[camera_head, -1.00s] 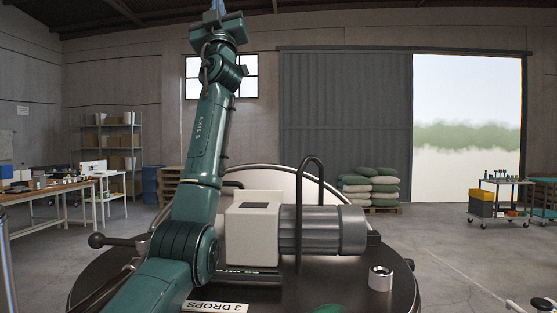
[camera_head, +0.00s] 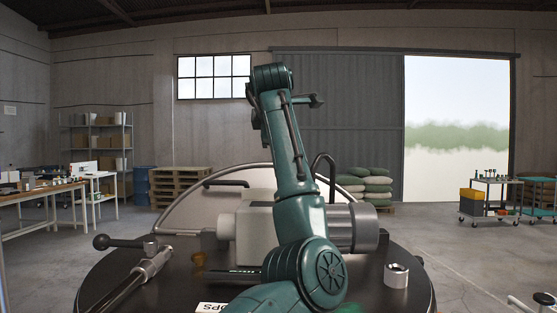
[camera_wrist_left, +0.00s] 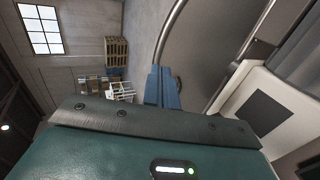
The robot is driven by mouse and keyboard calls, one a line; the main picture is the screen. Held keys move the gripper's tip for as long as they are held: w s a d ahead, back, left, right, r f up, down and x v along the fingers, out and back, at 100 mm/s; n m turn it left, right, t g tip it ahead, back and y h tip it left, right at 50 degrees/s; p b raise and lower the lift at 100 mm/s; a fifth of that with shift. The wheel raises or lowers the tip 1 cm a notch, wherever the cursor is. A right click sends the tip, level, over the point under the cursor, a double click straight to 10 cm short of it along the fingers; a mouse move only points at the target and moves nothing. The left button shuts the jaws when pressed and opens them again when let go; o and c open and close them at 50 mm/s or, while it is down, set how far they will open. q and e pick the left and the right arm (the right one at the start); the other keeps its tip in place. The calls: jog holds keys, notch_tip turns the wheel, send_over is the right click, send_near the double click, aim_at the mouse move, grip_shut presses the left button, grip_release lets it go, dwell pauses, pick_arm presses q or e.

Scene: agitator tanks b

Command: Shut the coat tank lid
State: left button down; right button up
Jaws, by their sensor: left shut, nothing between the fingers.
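The coat tank lid (camera_head: 180,212) stands raised at the back of the dark tank top (camera_head: 385,297), a pale half-round disc with a black handle (camera_head: 226,183). My left arm reaches up in front of the tank and covers part of the lid; its gripper is hidden in the head view. In the left wrist view, my left gripper (camera_wrist_left: 163,88) shows blue fingers shut with nothing between them. They lie close beside the lid's curved rim (camera_wrist_left: 172,30); I cannot tell whether they touch it. The lid's face (camera_wrist_left: 205,50) fills the area right of them. My right gripper is not in view.
A pale gearbox (camera_head: 258,232) and grey motor (camera_head: 357,228) sit on the tank top before the lid. A black hoop (camera_head: 325,157) rises beside them. A ball-ended lever (camera_head: 102,242) juts out left, and a metal cup-like fitting (camera_head: 396,276) stands right.

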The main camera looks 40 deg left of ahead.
pick_arm(q)
jog(key=p+x, duration=0.3)
jog(key=x, duration=0.8)
jog(key=shift+w+a+r+p, duration=0.1)
jog(key=shift+a+p, duration=0.1)
jog(key=shift+p, duration=0.1)
jog(key=shift+w+a, duration=0.15)
jog(key=shift+w, duration=0.1)
jog(key=shift+w+a+f, duration=0.15)
jog(key=shift+w+f, duration=0.05)
jog(key=shift+f, duration=0.2)
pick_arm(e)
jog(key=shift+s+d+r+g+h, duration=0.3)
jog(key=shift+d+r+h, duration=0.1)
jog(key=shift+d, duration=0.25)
